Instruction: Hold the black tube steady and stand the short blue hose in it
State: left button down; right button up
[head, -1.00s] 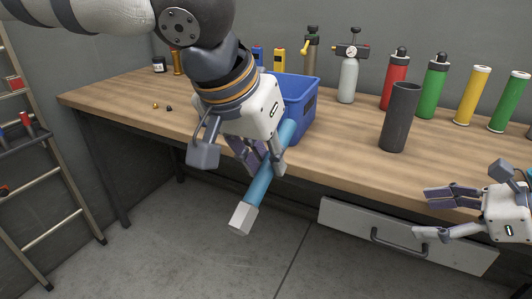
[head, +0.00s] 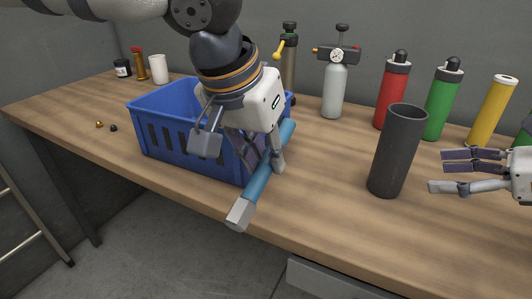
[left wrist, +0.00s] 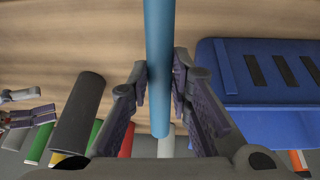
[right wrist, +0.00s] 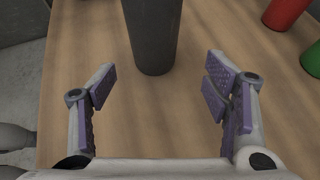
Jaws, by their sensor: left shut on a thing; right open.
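The black tube (head: 397,152) stands upright on the workbench, right of centre in the head view. The short blue hose (head: 262,178) has a grey end fitting (head: 239,213) at its lower end. My left gripper (head: 264,160) is shut on the hose and holds it tilted in front of the blue crate; in the left wrist view the hose (left wrist: 159,60) runs between the fingers. My right gripper (head: 437,172) is open and empty, to the right of the tube. In the right wrist view the tube (right wrist: 153,35) is ahead of the open fingers, not touching them.
A blue crate (head: 163,135) stands behind and left of the hose. A grey bottle with a gauge (head: 334,90), a red cylinder (head: 391,95), a green cylinder (head: 442,103) and a yellow one (head: 492,110) line the back.

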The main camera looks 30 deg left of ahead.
aim_at(405, 177)
pick_arm(q)
jog(key=shift+g, duration=0.6)
notch_tip(405, 177, down, 6)
jog(key=shift+s+f+b, duration=0.1)
jog(key=shift+b, duration=1.15)
pick_arm(e)
jog(key=x, duration=0.4)
jog(key=s+x, duration=0.1)
jog(key=shift+w+a+f, duration=0.1)
jog(key=shift+a+f, duration=0.2)
jog(key=shift+f, duration=0.25)
pick_arm(q)
jog(key=shift+f, duration=0.25)
pick_arm(e)
jog(key=shift+w+a+f, duration=0.15)
jog(key=shift+w+a, duration=0.05)
jog(key=shift+a, duration=0.35)
jog(key=shift+w+a+f, duration=0.15)
jog(key=shift+a, duration=0.4)
pick_arm(q)
jog(key=shift+f, duration=0.15)
pick_arm(e)
jog(key=shift+w+a+f, duration=0.2)
jog(key=shift+w+a, duration=0.05)
jog(key=shift+a, duration=0.4)
